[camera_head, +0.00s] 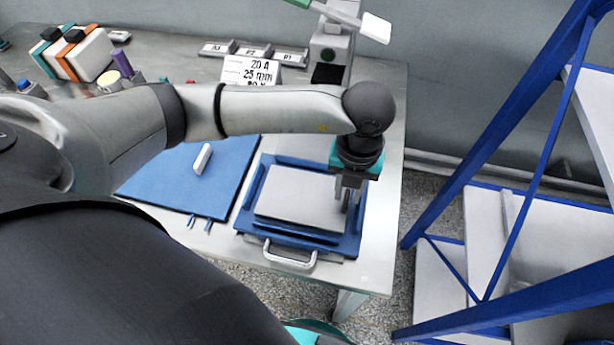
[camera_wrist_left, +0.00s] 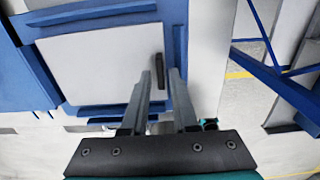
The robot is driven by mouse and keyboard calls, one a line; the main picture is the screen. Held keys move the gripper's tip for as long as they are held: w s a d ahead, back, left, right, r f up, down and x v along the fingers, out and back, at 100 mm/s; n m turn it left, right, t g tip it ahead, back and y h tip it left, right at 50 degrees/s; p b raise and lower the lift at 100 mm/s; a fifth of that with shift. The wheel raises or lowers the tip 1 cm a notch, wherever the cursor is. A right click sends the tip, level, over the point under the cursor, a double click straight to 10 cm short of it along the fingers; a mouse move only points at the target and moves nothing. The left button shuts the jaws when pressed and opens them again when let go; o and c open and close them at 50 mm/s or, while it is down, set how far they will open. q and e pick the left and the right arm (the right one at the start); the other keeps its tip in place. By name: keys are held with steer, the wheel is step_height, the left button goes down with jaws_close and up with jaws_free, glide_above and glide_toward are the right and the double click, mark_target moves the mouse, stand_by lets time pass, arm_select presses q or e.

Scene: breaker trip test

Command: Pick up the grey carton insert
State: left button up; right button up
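The grey carton insert (camera_head: 295,198) is a flat grey panel lying in a blue tray (camera_head: 248,218) on the table's right part. It also shows in the left wrist view (camera_wrist_left: 95,65), with a small dark upright mark or slot near its right edge. My left gripper (camera_head: 347,200) points down at the insert's right edge. In the left wrist view its two fingers (camera_wrist_left: 160,78) are apart, with the dark mark between their tips; one finger is over the insert, the other over the tray's right rim. I cannot tell whether they touch anything. My right gripper is not in view.
A blue mat (camera_head: 172,180) with a small white block (camera_head: 202,158) lies left of the tray. A metal handle (camera_head: 290,258) is at the tray's front. A grey device (camera_head: 331,48) and label cards (camera_head: 250,72) stand behind. A blue-framed shelf (camera_head: 480,130) stands right, past a floor gap.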

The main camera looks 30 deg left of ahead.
arm_select(q)
steer(key=shift+f, duration=0.9)
steer(key=shift+c, duration=0.2)
jaws_close()
